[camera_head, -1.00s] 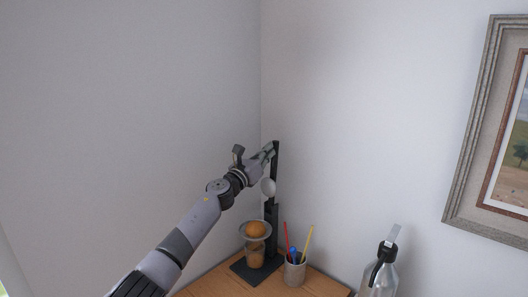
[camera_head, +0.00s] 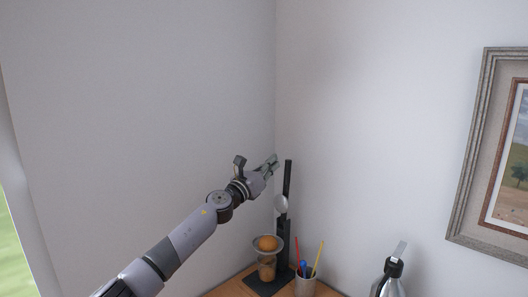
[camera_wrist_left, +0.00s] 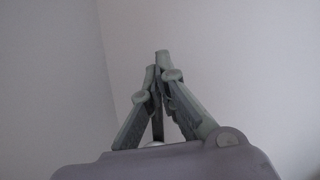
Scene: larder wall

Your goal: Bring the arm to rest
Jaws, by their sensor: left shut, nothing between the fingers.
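My left gripper (camera_head: 273,162) is at the end of my left arm, raised in front of the corner of the room. Its fingers point up and to the right, close to the top of a black upright stand in the head view. In the left wrist view the fingers (camera_wrist_left: 160,68) come together at their tips with nothing between them, and only bare walls show beyond. My right gripper does not show in either view.
A black stand (camera_head: 287,185) rises from a wooden table (camera_head: 232,289) in the corner, with an orange fruit (camera_head: 267,243) in a bowl over a glass. A cup of pens (camera_head: 305,285) and a metal bottle (camera_head: 389,284) stand to its right. A framed picture (camera_head: 476,148) hangs at right.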

